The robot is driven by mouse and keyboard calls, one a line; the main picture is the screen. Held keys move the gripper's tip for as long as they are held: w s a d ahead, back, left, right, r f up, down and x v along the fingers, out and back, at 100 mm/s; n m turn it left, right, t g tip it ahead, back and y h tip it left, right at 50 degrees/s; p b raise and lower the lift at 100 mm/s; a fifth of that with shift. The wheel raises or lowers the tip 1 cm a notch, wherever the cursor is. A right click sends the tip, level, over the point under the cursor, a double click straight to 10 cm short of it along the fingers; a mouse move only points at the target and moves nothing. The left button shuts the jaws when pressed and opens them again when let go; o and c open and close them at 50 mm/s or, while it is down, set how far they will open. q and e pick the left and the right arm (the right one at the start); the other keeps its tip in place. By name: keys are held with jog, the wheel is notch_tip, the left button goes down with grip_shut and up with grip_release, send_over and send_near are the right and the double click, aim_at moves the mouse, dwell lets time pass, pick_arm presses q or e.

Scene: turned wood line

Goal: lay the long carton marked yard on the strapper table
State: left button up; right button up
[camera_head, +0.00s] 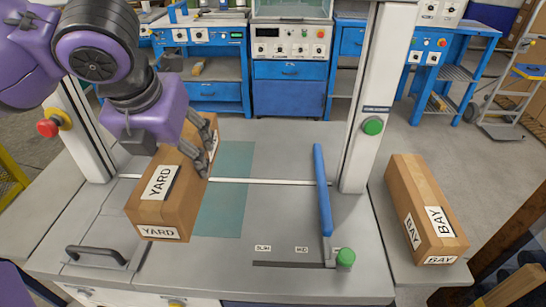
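The long carton marked YARD (187,200) is brown, with YARD labels on its top and near end. It is over the left part of the grey strapper table (300,215), its length running away from me. I cannot tell whether its underside touches the table. My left gripper (205,148) comes from above at the carton's far part, its dark fingers closed against it. The gripper hides part of the carton's far end. My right gripper is not in view.
A similar carton marked BAY (423,208) lies on a side surface at the right. A blue bar (322,190) stands right of a teal strip (232,195). A white upright frame with green and red knobs spans the table. A black handle (95,252) is front left.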

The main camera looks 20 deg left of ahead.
pick_arm(q)
jog(key=w+f, duration=0.1)
jog(key=w, duration=0.2)
jog(key=w+f+b, duration=0.1)
jog(key=w+f, duration=0.1)
jog(key=w, duration=0.1)
jog(key=w+f, duration=0.1)
jog(key=w, duration=0.2)
jog(key=shift+w+a+f, duration=0.15)
jog(key=shift+a, duration=0.25)
jog(key=x, duration=0.2)
jog(key=w+b+x, duration=0.1)
jog(key=x, duration=0.1)
jog(key=shift+w+f, duration=0.15)
jog(key=shift+w, duration=0.05)
jog(key=b+x, duration=0.1)
jog(key=x, duration=0.4)
jog(key=shift+s+d, duration=0.15)
jog(key=shift+s, duration=0.05)
jog(key=o, duration=1.4)
jog(key=shift+f, duration=0.1)
jog(key=shift+c, duration=0.2)
jog(key=o, duration=0.3)
